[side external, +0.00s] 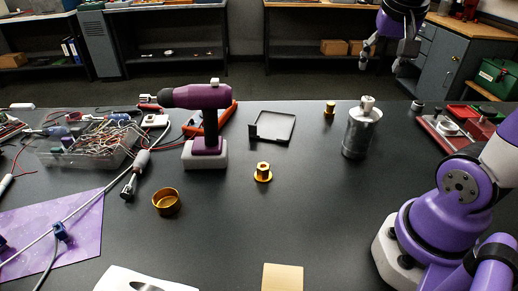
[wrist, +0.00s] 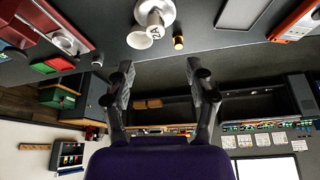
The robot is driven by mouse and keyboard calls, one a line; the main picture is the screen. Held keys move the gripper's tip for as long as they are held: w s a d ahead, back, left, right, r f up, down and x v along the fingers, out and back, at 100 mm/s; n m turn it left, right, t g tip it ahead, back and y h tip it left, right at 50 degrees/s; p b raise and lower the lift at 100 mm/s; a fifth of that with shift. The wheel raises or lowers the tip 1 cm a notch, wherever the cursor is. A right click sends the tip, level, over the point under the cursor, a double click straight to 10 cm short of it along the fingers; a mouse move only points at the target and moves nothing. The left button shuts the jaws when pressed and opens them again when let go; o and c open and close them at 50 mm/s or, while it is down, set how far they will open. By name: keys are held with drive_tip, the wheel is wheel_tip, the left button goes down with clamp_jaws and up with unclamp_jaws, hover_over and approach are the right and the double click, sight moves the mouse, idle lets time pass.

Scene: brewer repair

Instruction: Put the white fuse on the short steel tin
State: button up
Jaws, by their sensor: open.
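A steel tin (side external: 360,137) stands upright on the dark table, right of centre, and also shows at the top of the wrist view (wrist: 168,12). A small pale piece (side external: 367,103) rests on its lid. In the wrist view a white flared piece (wrist: 140,39) shows there; I cannot tell whether it is the white fuse. Another small white piece (side external: 214,81) sits on the purple drill. My gripper (side external: 380,62) is open and empty, high beyond the table's far edge; its fingers show in the wrist view (wrist: 160,73).
The purple drill (side external: 204,97), a black tray (side external: 276,124) and brass fittings (side external: 263,173) stand around mid-table. A clear bin of wires (side external: 90,144) is at left. Red trays (side external: 455,129) lie at right.

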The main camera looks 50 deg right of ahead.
drive_tip(key=a+f+n+t+y, duration=0.1)
drive_tip(key=a+f+n+y, duration=0.1)
drive_tip(key=a+n, duration=0.3)
drive_tip(key=a+f+n+t+y, duration=0.1)
drive_tip(key=a+f+n, duration=0.3)
drive_tip(key=a, duration=0.6)
drive_tip(key=shift+a+f+n+t+y, duration=0.15)
drive_tip(key=shift+a+n+t+y, duration=0.25)
drive_tip(key=shift+n, duration=0.8)
